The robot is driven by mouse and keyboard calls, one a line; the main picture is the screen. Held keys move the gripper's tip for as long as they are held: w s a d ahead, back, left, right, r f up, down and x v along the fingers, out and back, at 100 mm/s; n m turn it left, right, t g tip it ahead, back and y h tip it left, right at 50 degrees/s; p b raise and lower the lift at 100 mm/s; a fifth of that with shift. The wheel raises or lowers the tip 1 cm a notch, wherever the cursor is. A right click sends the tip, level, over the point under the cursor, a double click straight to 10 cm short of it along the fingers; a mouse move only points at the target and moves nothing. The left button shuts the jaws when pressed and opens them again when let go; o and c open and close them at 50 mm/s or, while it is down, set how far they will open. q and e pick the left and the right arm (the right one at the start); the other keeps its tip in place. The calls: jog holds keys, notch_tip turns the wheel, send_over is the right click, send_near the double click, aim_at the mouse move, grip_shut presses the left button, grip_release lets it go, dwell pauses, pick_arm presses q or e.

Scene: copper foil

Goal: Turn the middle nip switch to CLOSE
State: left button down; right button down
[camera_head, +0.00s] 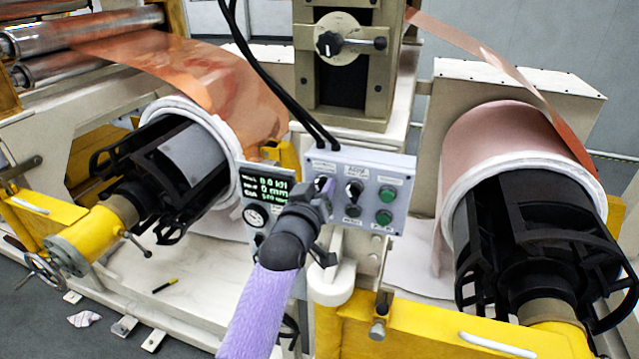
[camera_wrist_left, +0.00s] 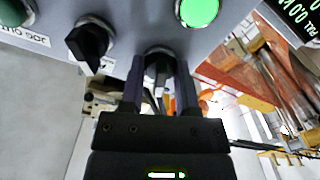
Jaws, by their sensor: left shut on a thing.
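A grey control panel (camera_head: 400,165) stands between the two machine rollers. My left gripper (camera_head: 325,194) reaches up to its left part from below. In the left wrist view, which shows the panel upside down, the gripper (camera_wrist_left: 160,85) is shut with its fingers on either side of a switch (camera_wrist_left: 158,55). That switch is mostly hidden by the fingers, so its setting cannot be read. A black knob switch (camera_head: 354,189) beside it is free and also shows in the wrist view (camera_wrist_left: 90,44). The panel's labels are too small to tell which switch is the middle nip switch.
A dark display (camera_head: 264,188) with green figures adjoins the panel's left side. Green buttons (camera_head: 387,194) sit at the panel's right. A lit green lamp (camera_wrist_left: 198,11) is close to the gripper. Black cables (camera_head: 285,95) hang above. Copper rollers (camera_head: 515,145) flank the panel.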

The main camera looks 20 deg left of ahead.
pick_arm(q)
jog(key=shift+n+p, duration=0.3)
jog(key=shift+n, duration=0.6)
jog(key=c, duration=0.7)
grip_release()
jog(key=s, duration=1)
jog(key=shift+a+b, duration=0.15)
jog(key=shift+b, duration=0.2)
